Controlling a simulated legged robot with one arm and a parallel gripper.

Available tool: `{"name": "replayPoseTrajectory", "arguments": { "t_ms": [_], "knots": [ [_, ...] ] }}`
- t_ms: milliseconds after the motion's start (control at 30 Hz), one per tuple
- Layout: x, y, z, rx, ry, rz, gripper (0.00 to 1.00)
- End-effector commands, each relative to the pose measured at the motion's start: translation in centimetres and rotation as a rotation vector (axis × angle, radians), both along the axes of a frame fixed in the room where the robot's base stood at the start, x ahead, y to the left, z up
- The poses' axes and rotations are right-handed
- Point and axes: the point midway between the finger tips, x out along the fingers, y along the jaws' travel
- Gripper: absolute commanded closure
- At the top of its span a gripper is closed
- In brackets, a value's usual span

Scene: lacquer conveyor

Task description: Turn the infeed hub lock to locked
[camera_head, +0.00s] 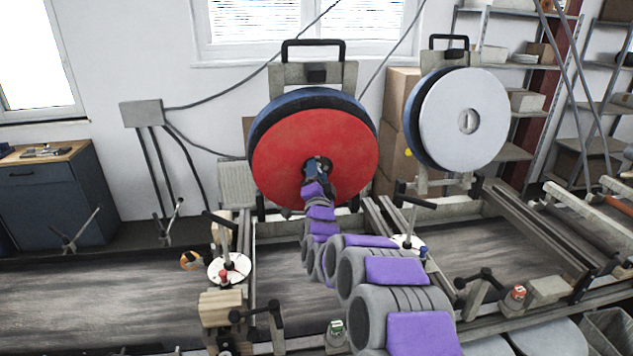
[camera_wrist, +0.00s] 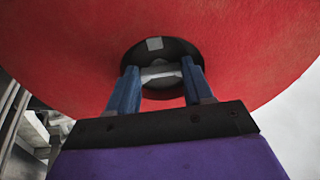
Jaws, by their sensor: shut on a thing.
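A large red disc (camera_head: 285,150) stands upright at the back middle, with a dark round hub at its centre. The hub (camera_wrist: 190,48) has a light grey bar-shaped lock (camera_wrist: 160,73) in its dark recess. My gripper (camera_wrist: 160,78) reaches the hub with its two blue fingers on either side of the grey lock, shut on it. In the head view my gripper (camera_head: 317,168) covers much of the hub, so the lock is hidden there. I cannot tell from the views whether the lock stands at locked.
A white disc (camera_head: 485,118) on a similar stand is at the right. A dark conveyor belt (camera_head: 120,295) runs across below, with metal rails (camera_head: 530,220) and black clamp handles (camera_head: 262,312) near my arm. A blue cabinet (camera_head: 60,195) stands at the far left.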

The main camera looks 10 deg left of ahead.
Motion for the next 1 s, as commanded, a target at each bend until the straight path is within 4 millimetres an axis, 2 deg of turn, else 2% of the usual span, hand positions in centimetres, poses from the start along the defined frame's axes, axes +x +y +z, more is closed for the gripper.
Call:
{"name": "replayPoseTrajectory", "arguments": {
  "t_ms": [500,1000],
  "knots": [
    [0.02,-0.14,-0.24,0.394,0.115,0.097,0.79],
    [0.17,-0.34,-0.11,0.525,0.155,0.128,0.80]
  ]
}}
